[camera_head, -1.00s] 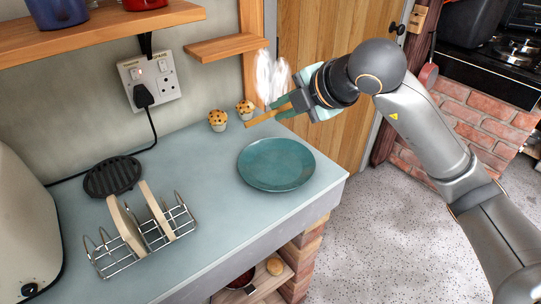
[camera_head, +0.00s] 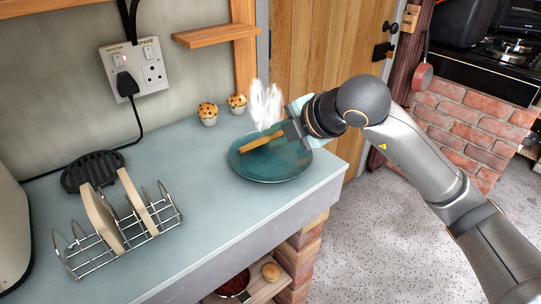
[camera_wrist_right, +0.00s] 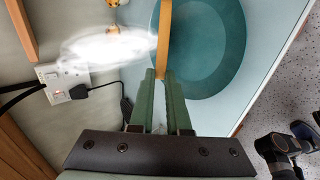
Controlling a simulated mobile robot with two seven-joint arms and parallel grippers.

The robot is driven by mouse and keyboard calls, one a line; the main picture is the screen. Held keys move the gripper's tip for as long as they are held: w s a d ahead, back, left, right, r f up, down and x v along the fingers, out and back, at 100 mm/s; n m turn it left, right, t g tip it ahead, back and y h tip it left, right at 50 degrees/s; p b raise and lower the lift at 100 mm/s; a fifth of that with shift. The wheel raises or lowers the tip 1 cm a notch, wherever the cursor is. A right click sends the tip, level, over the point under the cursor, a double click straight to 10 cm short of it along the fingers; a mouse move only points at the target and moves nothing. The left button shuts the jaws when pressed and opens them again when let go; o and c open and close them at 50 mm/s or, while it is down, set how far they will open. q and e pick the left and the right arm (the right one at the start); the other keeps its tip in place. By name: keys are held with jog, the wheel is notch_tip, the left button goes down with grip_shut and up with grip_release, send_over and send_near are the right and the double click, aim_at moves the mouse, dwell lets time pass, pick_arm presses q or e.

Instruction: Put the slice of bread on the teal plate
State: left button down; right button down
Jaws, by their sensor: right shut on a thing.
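The slice of bread (camera_head: 258,142), seen edge-on as a thin brown strip, is over the teal plate (camera_head: 262,172). I cannot tell if it touches the plate. My right gripper (camera_head: 284,134) is shut on one end of it. The right wrist view shows the gripper's green fingers (camera_wrist_right: 164,82) at the near end of the slice (camera_wrist_right: 164,38), with the plate (camera_wrist_right: 215,75) behind and to the right. White steam-like wisps (camera_head: 265,105) are beside the slice and partly hide the background. My left gripper is not in view.
A wire toast rack (camera_head: 120,236) with two pale slices stands at left, near a black ridged trivet (camera_head: 92,165). Two muffins (camera_head: 208,114) stand behind the plate. A socket with a black plug (camera_head: 127,84) is on the wall.

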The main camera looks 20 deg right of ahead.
jog(key=c, duration=1)
grip_release()
jog(key=shift+c, duration=0.2)
jog(key=p+v, duration=0.2)
jog(key=v, duration=0.6)
notch_tip(320, 180, up, 8)
jog(key=s+p, duration=0.2)
jog(key=p, duration=0.4)
jog(key=shift+d, duration=0.4)
